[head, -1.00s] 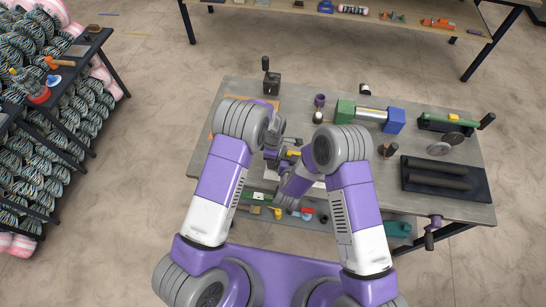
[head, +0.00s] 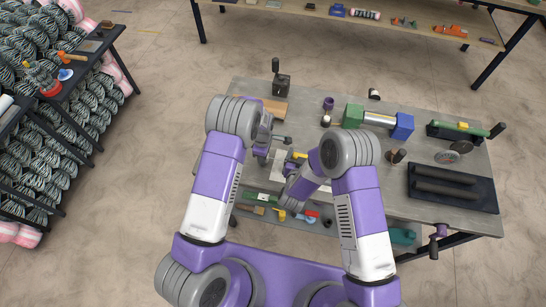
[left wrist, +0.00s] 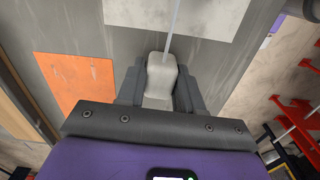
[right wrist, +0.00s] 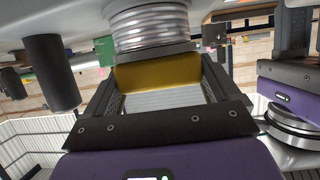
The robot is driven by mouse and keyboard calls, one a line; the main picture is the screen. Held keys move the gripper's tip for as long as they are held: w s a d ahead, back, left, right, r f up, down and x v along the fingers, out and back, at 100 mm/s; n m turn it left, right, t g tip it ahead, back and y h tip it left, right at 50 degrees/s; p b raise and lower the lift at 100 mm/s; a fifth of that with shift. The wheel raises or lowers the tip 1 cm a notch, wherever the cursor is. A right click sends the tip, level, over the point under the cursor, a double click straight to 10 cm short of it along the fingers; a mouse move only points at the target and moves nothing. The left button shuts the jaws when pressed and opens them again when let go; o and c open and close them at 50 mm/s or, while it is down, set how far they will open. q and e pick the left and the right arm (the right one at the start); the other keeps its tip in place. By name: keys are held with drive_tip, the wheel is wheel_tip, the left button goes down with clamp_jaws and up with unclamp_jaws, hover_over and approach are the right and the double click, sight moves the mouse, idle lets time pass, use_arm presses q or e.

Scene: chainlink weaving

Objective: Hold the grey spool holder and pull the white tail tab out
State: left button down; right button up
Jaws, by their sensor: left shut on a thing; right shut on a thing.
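My left gripper (left wrist: 160,88) is shut on the white tail tab (left wrist: 161,72) in the left wrist view. A thin pale strand runs up from the tab, over a white sheet (left wrist: 185,12). My right gripper (right wrist: 158,78) is shut on a block with a yellow face (right wrist: 158,74), which seems to be part of the spool holder. A grey ribbed coil (right wrist: 150,25) shows just above it in the right wrist view. In the head view my left gripper (head: 262,150) and right gripper (head: 292,190) are over the table's left half, partly hidden by my arms.
The grey table (head: 400,165) carries a green and blue roller unit (head: 380,118), a black tray (head: 452,188) and a dark clamp (head: 282,84). An orange mat (left wrist: 75,88) lies left of my left gripper. A yarn rack (head: 45,140) stands far left.

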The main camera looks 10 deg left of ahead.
use_arm(q)
drive_tip(key=shift+a, duration=0.15)
use_arm(e)
drive_tip(key=shift+d, duration=0.2)
use_arm(q)
drive_tip(key=c, duration=0.8)
unclamp_jaws()
wheel_tip(320, 180, up, 12)
use_arm(e)
drive_tip(key=shift+a, duration=0.1)
